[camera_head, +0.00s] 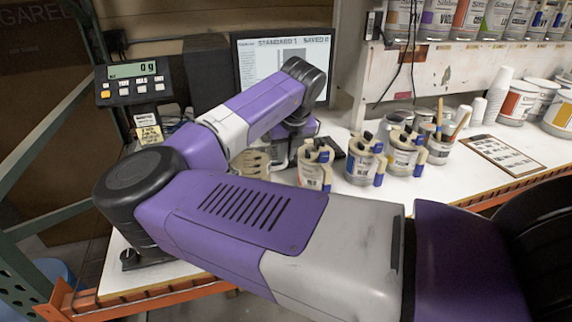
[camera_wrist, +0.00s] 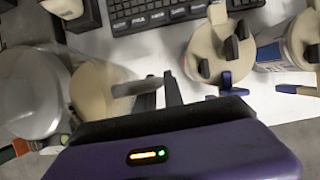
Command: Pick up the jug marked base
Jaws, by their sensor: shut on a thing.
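My gripper (camera_wrist: 160,84) is low over the white bench, its two dark fingers close together. It appears shut on the pale grey handle of a cream jug (camera_wrist: 92,92), which stands just left of the fingers in the wrist view. No mark on this jug can be read there. In the head view, a cream vessel (camera_head: 252,161) shows partly behind my purple arm, which hides much of the gripper area. The gripper's fingers cannot be made out in that view.
A keyboard (camera_wrist: 165,12) lies beyond the fingers. A scale display (camera_head: 134,80) stands at left, and a monitor (camera_head: 258,62) is behind. A clipboard (camera_head: 503,153) lies on the right.

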